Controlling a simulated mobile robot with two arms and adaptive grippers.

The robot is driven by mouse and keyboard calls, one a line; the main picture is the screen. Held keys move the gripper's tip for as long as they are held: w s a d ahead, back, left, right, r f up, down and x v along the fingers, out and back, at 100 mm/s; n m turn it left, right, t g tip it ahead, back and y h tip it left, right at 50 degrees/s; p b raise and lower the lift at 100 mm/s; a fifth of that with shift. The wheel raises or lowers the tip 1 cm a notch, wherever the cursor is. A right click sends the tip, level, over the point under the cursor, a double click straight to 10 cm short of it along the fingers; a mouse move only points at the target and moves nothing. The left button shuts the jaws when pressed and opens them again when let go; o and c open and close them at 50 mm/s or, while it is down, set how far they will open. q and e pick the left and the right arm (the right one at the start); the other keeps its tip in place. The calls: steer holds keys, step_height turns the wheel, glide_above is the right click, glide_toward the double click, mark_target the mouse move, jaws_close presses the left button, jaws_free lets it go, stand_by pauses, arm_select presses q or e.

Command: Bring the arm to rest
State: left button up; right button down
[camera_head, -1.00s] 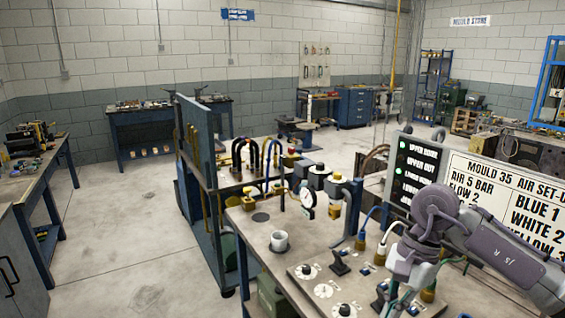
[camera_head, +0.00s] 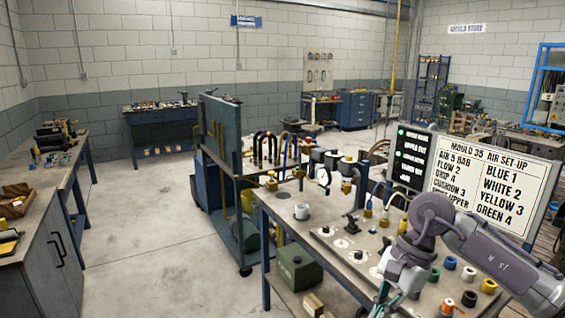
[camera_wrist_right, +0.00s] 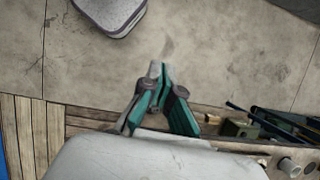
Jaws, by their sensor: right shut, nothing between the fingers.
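My right arm comes in from the right edge in the head view, bent at the wrist, over the near right part of the workbench (camera_head: 290,229). Its gripper (camera_head: 382,300) points down at the bottom of that view, partly cut off by the frame. In the right wrist view my right gripper (camera_wrist_right: 161,68) has its green fingers together at the tips, with nothing between them. Bare concrete floor shows beyond the tips. My left gripper is not in view.
A sign board (camera_head: 488,190) stands behind my arm. A blue trolley (camera_head: 222,140) adjoins the bench. A grey cabinet (camera_head: 45,235) stands left. Open floor (camera_head: 150,230) lies between.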

steer(key=w+a+f+m+t+y, duration=0.5)
steer(key=w+a+f+m+y, duration=0.65)
steer(key=m, duration=0.55)
steer(key=s+d+f+m+t+h, duration=0.1)
steer(key=d+f+m+t+h, duration=0.3)
steer(key=f+m, duration=0.7)
steer(key=d+f+m+t+h, duration=0.2)
steer(key=d+f+m+t, duration=0.4)
steer(key=f+m, duration=0.5)
steer(key=s+d+f+m+g+h, duration=0.2)
steer(key=s+f+m+h, duration=0.15)
steer(key=s+f, duration=0.4)
steer(key=s+d+f+m+g+h, duration=0.1)
steer(key=s+d+f+m+h, duration=0.2)
steer(key=s+f, duration=0.4)
steer(key=s+d+f+m+g+h, duration=0.1)
steer(key=s+d+f+m+g, duration=0.1)
steer(key=s+f+m, duration=0.5)
steer(key=s+f+m+g+h, duration=0.1)
steer(key=s+f, duration=0.4)
steer(key=s, duration=0.9)
steer(key=s+f+m+g+h, duration=0.1)
steer(key=s+f+m+g, duration=0.2)
steer(key=s, duration=1.2)
step_height(320, 180, down, 3)
steer(key=d+g, duration=0.1)
steer(key=g, duration=0.2)
